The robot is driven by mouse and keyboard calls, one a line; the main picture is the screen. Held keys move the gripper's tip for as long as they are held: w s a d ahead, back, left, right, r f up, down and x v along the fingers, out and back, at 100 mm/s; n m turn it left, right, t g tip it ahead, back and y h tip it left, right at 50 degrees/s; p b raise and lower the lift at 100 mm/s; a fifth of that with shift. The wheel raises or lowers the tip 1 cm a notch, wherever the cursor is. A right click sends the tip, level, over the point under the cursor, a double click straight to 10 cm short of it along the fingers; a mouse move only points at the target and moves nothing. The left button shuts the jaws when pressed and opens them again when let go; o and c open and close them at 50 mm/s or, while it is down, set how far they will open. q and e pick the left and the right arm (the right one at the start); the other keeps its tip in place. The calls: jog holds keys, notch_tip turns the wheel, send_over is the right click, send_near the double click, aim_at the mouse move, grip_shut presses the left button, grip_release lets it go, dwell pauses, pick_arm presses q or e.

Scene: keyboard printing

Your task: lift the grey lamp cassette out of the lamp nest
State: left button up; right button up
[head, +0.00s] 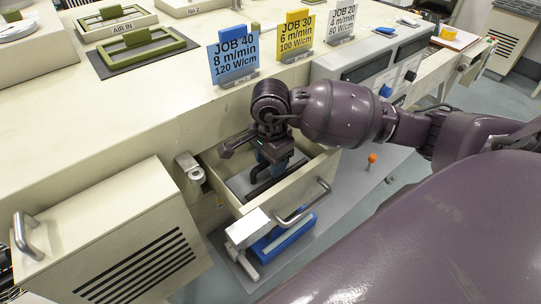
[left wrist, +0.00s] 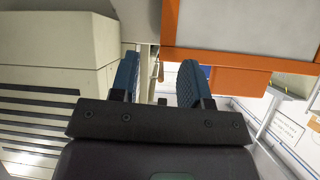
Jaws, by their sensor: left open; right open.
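My right gripper (head: 272,165) points down into an open cream drawer (head: 228,194) below the bench top. Its blue-padded fingers are partly hidden by the wrist, and I see nothing clearly held. A dark grey long shape lies in the drawer beside and below the fingers; I cannot tell whether it is the lamp cassette or part of the nest. A light grey block (head: 248,228) stands in front of the drawer, next to a blue block (head: 286,238). My left gripper (left wrist: 158,82) is open and empty in the left wrist view; it is not visible in the head view.
A cream vented cabinet (head: 130,235) stands left of the drawer. Blue (head: 233,55), yellow (head: 296,32) and white (head: 342,20) job cards stand on the bench. Green-handled frames (head: 140,47) lie behind. An orange-edged panel (left wrist: 245,58) is close beyond the left gripper.

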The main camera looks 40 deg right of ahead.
jog(key=shift+c, duration=0.3)
jog(key=c, duration=0.7)
grip_shut()
grip_release()
grip_shut()
